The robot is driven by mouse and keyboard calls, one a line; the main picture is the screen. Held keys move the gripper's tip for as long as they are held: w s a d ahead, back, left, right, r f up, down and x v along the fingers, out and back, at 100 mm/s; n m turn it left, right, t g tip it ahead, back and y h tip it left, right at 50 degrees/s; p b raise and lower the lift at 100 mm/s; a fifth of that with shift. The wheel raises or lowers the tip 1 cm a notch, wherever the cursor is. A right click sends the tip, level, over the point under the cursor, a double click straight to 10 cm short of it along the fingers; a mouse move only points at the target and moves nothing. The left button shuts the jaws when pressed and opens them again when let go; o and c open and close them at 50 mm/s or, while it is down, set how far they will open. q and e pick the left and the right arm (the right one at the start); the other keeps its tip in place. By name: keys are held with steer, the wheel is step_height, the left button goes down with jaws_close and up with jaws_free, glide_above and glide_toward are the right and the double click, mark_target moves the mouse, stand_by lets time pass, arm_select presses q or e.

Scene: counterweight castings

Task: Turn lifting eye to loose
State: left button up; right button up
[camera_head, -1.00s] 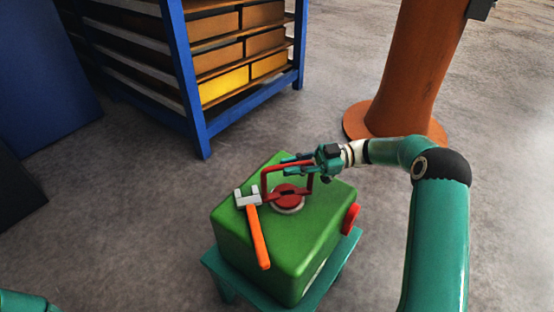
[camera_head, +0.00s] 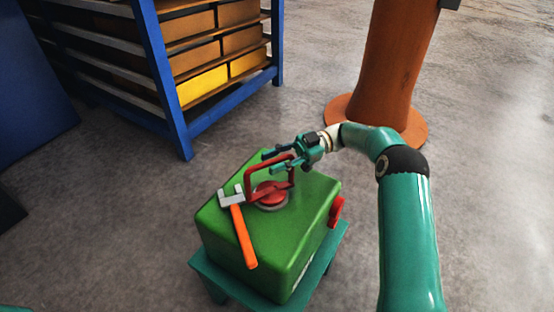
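The lifting eye, a red squared loop (camera_head: 249,182) on a round red base (camera_head: 271,194), stands upright on top of a green casting (camera_head: 297,237). My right gripper (camera_head: 272,162) reaches in from the right at the height of the loop's top bar. Its two fingers are apart, one on the far side and one on the near side of the bar. I cannot tell whether they touch it. Of my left arm only a small teal piece shows at the bottom left corner; the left gripper is out of view.
A hammer with an orange handle (camera_head: 244,238) lies on the casting's top, left of the eye. A red knob (camera_head: 336,211) is on the casting's right side. The casting rests on a teal stand (camera_head: 208,273). A blue rack (camera_head: 166,83) and an orange column (camera_head: 393,60) stand behind.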

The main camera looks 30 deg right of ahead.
steer(key=shift+a, duration=0.15)
step_height(320, 180, up, 10)
steer(key=shift+f, duration=0.1)
stand_by(0.6)
